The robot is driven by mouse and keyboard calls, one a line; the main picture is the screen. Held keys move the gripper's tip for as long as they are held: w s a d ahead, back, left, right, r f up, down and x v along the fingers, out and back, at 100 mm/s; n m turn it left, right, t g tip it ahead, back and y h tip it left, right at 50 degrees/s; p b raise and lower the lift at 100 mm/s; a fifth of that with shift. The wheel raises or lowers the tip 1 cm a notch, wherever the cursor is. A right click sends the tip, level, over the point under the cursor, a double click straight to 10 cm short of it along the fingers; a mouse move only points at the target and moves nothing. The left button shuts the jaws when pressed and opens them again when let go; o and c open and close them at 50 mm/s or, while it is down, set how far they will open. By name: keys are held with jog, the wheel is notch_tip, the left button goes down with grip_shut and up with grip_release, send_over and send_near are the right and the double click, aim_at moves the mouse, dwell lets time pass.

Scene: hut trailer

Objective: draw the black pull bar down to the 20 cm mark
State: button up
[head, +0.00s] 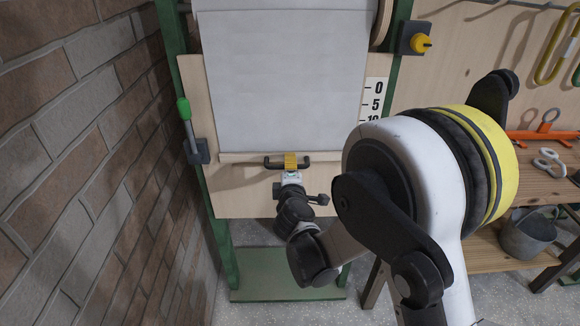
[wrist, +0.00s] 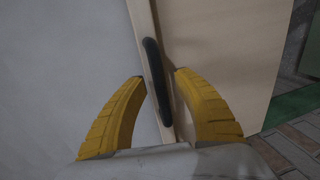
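The black pull bar (head: 272,162) is a short handle on the pale wooden rail at the lower edge of a white sheet (head: 280,80). My gripper (head: 290,158) is at the middle of the bar in the head view. In the wrist view its yellow fingers (wrist: 160,75) stand apart, one on each side of the bar (wrist: 155,70), with small gaps showing. I cannot tell how deep the bar sits between them. The scale (head: 375,95) right of the sheet shows 0, 5 and part of 10; my arm hides the lower marks.
A brick wall (head: 70,140) runs close on the left. A green-handled lever (head: 186,120) is on the board's left edge and a yellow knob (head: 420,43) at upper right. A wooden bench (head: 540,185) with tools and a bucket (head: 528,235) stands right.

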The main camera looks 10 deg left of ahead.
jog(key=v, duration=1.2)
jog(key=s+d+r+m+g+h, duration=0.1)
jog(key=d+r+m+g+h, duration=0.3)
jog(key=d, duration=0.7)
jog(key=s+d+r+m+h, duration=0.1)
jog(key=d+m, duration=0.6)
jog(key=d, duration=0.3)
jog(key=s+d+m+g, duration=0.2)
jog(key=s+d+m, duration=0.3)
jog(key=s, duration=0.4)
jog(key=s+d+m+g+y, duration=0.1)
jog(key=s+d+m, duration=0.3)
jog(key=s, duration=0.5)
jog(key=shift+d+f+m+g, duration=0.15)
jog(key=shift+d+m+g, duration=0.25)
jog(key=shift+g, duration=0.2)
